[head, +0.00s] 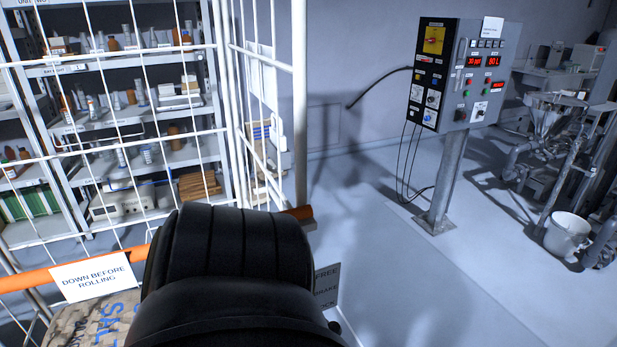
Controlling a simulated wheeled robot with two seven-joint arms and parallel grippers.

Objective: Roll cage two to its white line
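A roll cage with white bars (300,110) fills the left and centre, close in front of me. An orange bar (30,279) crosses it, with a white label (92,278) reading "DOWN BEFORE ROLLING". A brown sack with blue print (95,322) lies in the cage, low at left. A sign (327,285) with "FREE", "BRAKE" and part of "LOCK" is partly covered by my black arm link. No cage number is readable, and I cannot make out a white line. Neither gripper shows; my arm link hides the middle of the orange bar.
Shelves (135,70) with bottles and boxes stand behind the bars. A grey control box (465,75) on a post (447,180) stands right of centre, its cables hanging down. A white bucket (567,236) and machinery stand at far right. The floor (400,280) between is open.

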